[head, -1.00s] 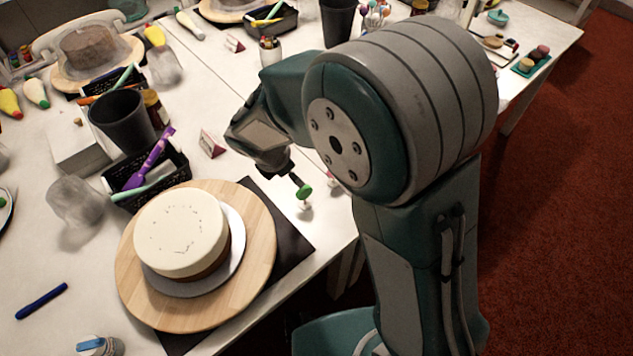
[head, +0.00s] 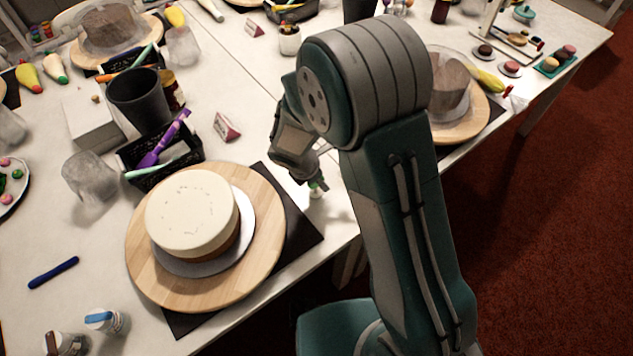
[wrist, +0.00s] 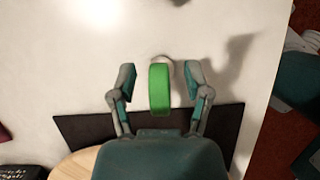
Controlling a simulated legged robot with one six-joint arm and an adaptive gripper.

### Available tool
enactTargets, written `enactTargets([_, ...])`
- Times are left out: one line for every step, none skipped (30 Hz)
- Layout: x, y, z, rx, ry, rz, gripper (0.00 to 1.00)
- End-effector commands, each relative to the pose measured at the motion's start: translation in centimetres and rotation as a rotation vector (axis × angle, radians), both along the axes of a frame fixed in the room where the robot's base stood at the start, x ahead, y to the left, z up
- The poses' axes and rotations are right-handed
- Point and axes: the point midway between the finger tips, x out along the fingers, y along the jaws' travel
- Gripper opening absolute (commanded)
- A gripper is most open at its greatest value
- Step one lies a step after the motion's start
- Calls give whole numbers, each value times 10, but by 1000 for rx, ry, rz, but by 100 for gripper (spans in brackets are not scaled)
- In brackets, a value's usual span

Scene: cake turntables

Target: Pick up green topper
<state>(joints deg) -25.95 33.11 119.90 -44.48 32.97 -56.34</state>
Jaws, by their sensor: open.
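The green topper (wrist: 159,88) shows in the wrist view as an upright green piece between my two open fingers, with a gap on each side. A pale round base shows just beyond it. In the head view the green topper (head: 319,184) is a small green patch right below my gripper (head: 312,184), partly hidden by it. My gripper in the wrist view (wrist: 159,80) is open, its fingertips on either side of the topper. The topper stands on the white table (head: 342,222) near the front edge, right of the cake.
A white-topped cake (head: 190,212) sits on a wooden turntable (head: 150,275) over a dark mat (head: 302,245), close to my gripper. A black basket (head: 185,158) of tools and a small card (head: 226,127) stand behind. A second turntable (head: 470,118) with a cake stands to the right.

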Motion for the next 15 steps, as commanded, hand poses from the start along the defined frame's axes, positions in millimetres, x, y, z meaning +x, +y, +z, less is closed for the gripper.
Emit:
enactTargets([0,0,-1,0,-1,0,63])
enactTargets([1,0,-1,1,-2,1,63])
enactTargets([1,0,-1,1,-2,1,63])
enactTargets([1,0,-1,1,-2,1,63])
enactTargets([1,0,-1,1,-2,1,63])
enactTargets([1,-1,-1,1,-2,1,63])
enactTargets([1,-1,-1,1,-2,0,58])
enactTargets([1,-1,-1,2,-1,0,45])
enactTargets([1,-2,-1,2,-1,0,28])
enactTargets([1,-2,-1,3,-1,0,18])
enactTargets([1,-2,-1,3,-1,0,7])
enactTargets([1,-2,-1,3,-1,0,0])
enactTargets([1,-2,-1,3,-1,0,0])
enactTargets([1,-2,-1,3,-1,0,0])
enactTargets([1,-2,-1,2,-1,0,0])
